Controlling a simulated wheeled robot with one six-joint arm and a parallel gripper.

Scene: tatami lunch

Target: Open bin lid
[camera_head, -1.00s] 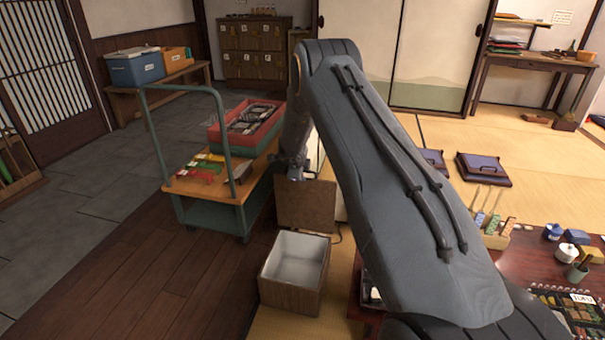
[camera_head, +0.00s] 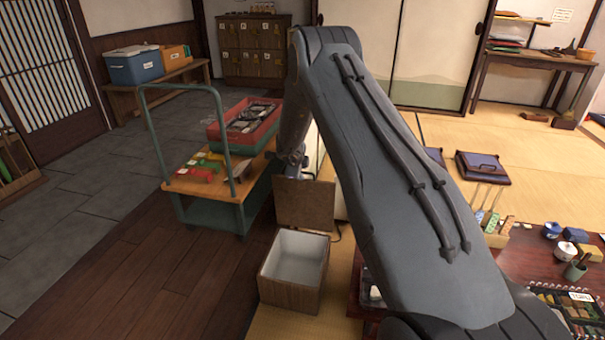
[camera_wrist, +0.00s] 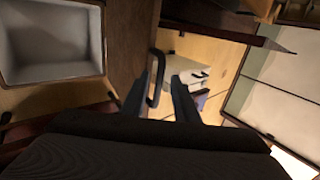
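The bin (camera_head: 290,292) is a wooden box with a pale inside, standing on the floor left of my arm. Its brown wooden lid (camera_head: 305,205) stands upright along the bin's far edge, so the bin is open. A dark loop handle (camera_wrist: 154,80) shows at the lid's outer side. My gripper (camera_wrist: 160,92) has its fingers apart, with the handle seen between them; contact cannot be told. In the head view, my gripper is near the lid's top, partly hidden.
A green-framed cart (camera_head: 215,215) with a red crate (camera_head: 243,128) stands just left of the lid. A low red table (camera_head: 535,262) with dishes is at right. Dark wooden floor (camera_head: 150,285) left of the bin is clear. Tatami (camera_head: 550,150) lies beyond.

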